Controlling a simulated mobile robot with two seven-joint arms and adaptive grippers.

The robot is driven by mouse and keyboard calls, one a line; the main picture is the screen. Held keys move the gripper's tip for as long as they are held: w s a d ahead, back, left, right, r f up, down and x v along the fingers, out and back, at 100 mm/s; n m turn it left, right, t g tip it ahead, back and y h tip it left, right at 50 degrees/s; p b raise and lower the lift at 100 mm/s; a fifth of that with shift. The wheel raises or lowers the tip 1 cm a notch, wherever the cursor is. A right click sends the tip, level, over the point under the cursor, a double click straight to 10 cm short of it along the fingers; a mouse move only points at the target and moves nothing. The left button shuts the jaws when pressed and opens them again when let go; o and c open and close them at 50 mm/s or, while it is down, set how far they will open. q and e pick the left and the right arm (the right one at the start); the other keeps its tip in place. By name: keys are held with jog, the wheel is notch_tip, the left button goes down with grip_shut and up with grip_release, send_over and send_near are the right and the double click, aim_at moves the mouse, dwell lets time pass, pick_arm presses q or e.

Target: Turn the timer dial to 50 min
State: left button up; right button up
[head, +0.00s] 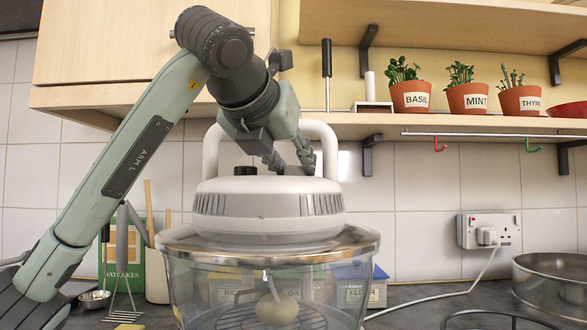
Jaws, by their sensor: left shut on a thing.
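A halogen oven stands on the worktop, with a white and grey lid (268,205) on a clear glass bowl (215,290). A white loop handle (325,142) arches over the lid. My left gripper (289,168) reaches down from above, inside the handle's arch. Its two fingers are shut on a small grey part on top of the lid, apparently the timer dial, mostly hidden by the fingers. A black knob (245,171) sits on the lid to the left of the fingers. No dial marks or numbers can be read. My right gripper is out of view.
A shelf above holds potted herbs (468,98) labelled basil, mint and thyme. A wall socket (489,230) with a plugged-in cable is at right, near a metal sieve (555,280). Utensils and a green box stand left of the oven. A pale round item (277,309) lies inside the bowl.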

pick_arm(q)
jog(key=shift+w+a+m+g+h, duration=0.1)
jog(key=shift+a+m+g+h, duration=0.2)
jog(key=shift+m+h, duration=0.55)
jog(key=shift+w+m+g+h, duration=0.1)
jog(key=shift+m+g+h, duration=0.4)
jog(key=shift+m+h, duration=0.3)
jog(key=shift+a+r+m+g+h, duration=0.1)
jog(key=shift+m+g+h, duration=0.4)
jog(key=shift+m+h, duration=0.3)
jog(key=shift+w+m+g+h+p, duration=0.1)
jog(key=shift+m+g+h+p, duration=0.3)
jog(key=shift+m+g+h, duration=0.1)
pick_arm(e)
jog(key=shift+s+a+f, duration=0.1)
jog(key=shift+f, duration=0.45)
pick_arm(q)
jog(key=o, duration=0.9)
